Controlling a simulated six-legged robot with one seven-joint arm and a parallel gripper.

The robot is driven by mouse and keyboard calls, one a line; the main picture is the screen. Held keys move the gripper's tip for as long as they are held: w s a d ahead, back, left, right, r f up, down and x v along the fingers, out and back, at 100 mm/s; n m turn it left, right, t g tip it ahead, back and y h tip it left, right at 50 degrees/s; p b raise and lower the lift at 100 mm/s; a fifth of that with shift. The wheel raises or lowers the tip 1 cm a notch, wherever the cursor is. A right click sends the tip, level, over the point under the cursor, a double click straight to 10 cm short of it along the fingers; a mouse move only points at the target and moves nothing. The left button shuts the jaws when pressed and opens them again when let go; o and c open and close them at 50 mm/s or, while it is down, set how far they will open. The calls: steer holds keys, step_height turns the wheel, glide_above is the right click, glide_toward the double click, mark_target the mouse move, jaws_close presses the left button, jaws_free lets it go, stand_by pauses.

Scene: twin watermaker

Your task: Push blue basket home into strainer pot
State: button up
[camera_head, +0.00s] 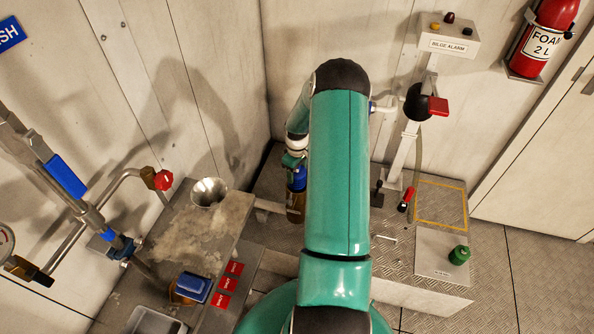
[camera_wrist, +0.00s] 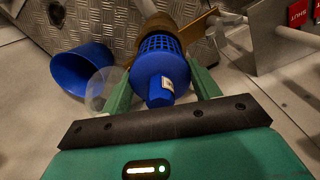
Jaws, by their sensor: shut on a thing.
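The blue basket (camera_wrist: 156,66) has a mesh band, a solid end and a small white tag. It is between the green fingers of my gripper (camera_wrist: 162,72), which is shut on it. Its far end meets the bronze strainer pot (camera_wrist: 175,24) and seems partly inside it; how deep is hidden. In the head view, the blue basket (camera_head: 298,179) shows above the brown pot (camera_head: 295,207), below my gripper (camera_head: 295,160). My arm covers much of that area.
A blue bowl (camera_wrist: 80,72) and a clear disc (camera_wrist: 100,89) are left of my gripper in the wrist view. A bench (camera_head: 180,232) with a metal funnel (camera_head: 208,191) stands left of my arm. A green cap (camera_head: 459,255) and red-handled lever (camera_head: 406,199) are at right.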

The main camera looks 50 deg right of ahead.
mark_target(297, 179)
steer(key=shift+f, duration=2.65)
steer(key=o, duration=0.9)
step_height(297, 179, up, 14)
steer(key=shift+f, duration=0.15)
stand_by(0.4)
